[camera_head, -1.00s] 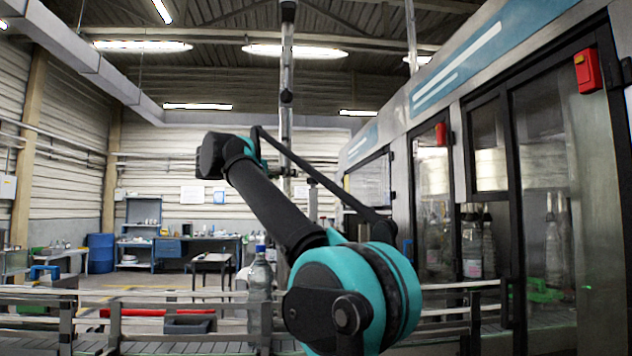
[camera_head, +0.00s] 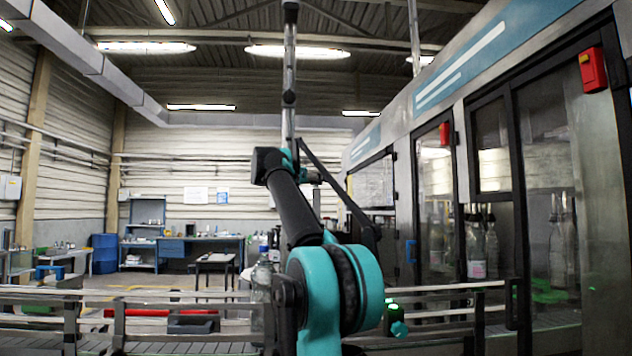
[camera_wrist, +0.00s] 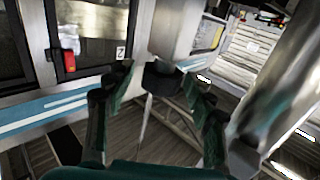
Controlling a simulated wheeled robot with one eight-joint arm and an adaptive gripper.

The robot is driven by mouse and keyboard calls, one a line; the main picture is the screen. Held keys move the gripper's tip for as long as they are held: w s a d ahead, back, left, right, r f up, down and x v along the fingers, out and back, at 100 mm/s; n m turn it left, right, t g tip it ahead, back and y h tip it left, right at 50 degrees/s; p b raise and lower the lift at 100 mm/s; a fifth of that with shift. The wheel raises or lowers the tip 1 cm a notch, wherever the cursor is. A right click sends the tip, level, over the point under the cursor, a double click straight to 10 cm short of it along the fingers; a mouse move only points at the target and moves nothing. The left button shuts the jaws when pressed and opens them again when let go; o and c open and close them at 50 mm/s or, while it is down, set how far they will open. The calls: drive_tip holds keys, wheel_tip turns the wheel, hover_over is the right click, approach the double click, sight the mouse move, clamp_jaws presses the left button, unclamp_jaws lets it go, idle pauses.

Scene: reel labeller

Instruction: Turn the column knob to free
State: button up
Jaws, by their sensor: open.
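In the wrist view a black knob (camera_wrist: 162,80) sits on the end of a pale metal housing (camera_wrist: 180,30). My gripper (camera_wrist: 157,76) is open, with one dark green finger to each side of the knob. I cannot tell whether either finger touches it. The knob's marking, and so its setting, cannot be read. In the head view a slim metal column (camera_head: 289,70) rises behind my arm; the knob and my gripper cannot be made out there.
A shiny round post (camera_wrist: 290,85) stands close at the right in the wrist view. The glass-doored machine (camera_head: 495,200) fills the right of the head view. A railed conveyor (camera_head: 180,300) crosses in front, with a clear bottle (camera_head: 262,280) by my arm.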

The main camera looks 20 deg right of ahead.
drive_tip(key=c, duration=1.2)
drive_tip(key=shift+d+t, duration=0.1)
drive_tip(key=shift+t, duration=0.2)
drive_tip(key=n+t+y, duration=0.4)
drive_tip(key=y, duration=0.1)
drive_tip(key=shift+s+d+n+t, duration=0.1)
drive_tip(key=shift+n+t, duration=0.2)
drive_tip(key=shift+n, duration=0.1)
drive_tip(key=n+t+y, duration=0.1)
drive_tip(key=n+y, duration=0.2)
drive_tip(key=y, duration=0.1)
drive_tip(key=n+t+y, duration=0.2)
drive_tip(key=y, duration=0.2)
drive_tip(key=shift+d+n+y, duration=0.1)
drive_tip(key=shift+n+y, duration=0.3)
drive_tip(key=n+y, duration=0.2)
drive_tip(key=y, duration=0.2)
drive_tip(key=n+g+y, duration=0.1)
drive_tip(key=n+y, duration=0.2)
drive_tip(key=y, duration=0.1)
drive_tip(key=shift+n+g+y, duration=1.5)
drive_tip(key=shift+n+y, duration=0.3)
drive_tip(key=shift+y, duration=0.5)
drive_tip(key=shift+a+n+g+y, duration=0.2)
drive_tip(key=shift+n+g+y, duration=0.8)
drive_tip(key=shift+g+y, duration=0.2)
